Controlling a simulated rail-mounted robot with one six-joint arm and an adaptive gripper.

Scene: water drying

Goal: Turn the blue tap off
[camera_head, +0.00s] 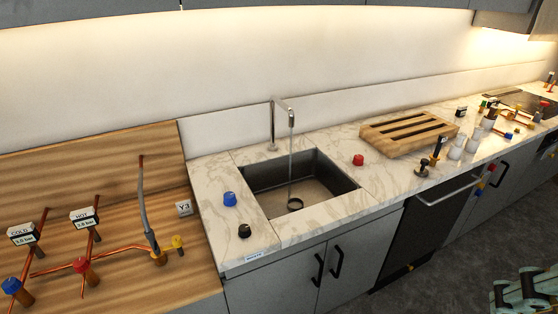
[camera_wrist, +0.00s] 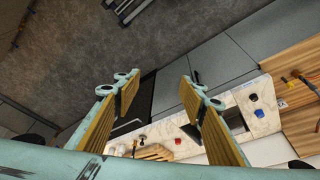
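A blue tap knob (camera_head: 229,198) stands on the marble counter left of the sink (camera_head: 262,182); it also shows in the wrist view (camera_wrist: 254,97). Another blue knob (camera_head: 11,286) sits on copper pipes beside the "COLD" gauge (camera_head: 22,234). The tall faucet (camera_head: 272,122) runs a stream of water into the sink. In the wrist view my gripper (camera_wrist: 158,84) is open and empty, its fingers wide apart. It is far from both blue knobs and touches nothing visible. Part of my teal gripper (camera_head: 528,290) shows at the bottom right of the head view.
A black knob (camera_head: 244,230) and a red knob (camera_head: 358,160) flank the sink. A wooden rack (camera_head: 408,134) and several cups and fittings crowd the right counter. A red knob (camera_head: 81,265) and yellow knob (camera_head: 178,241) sit on the wooden board.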

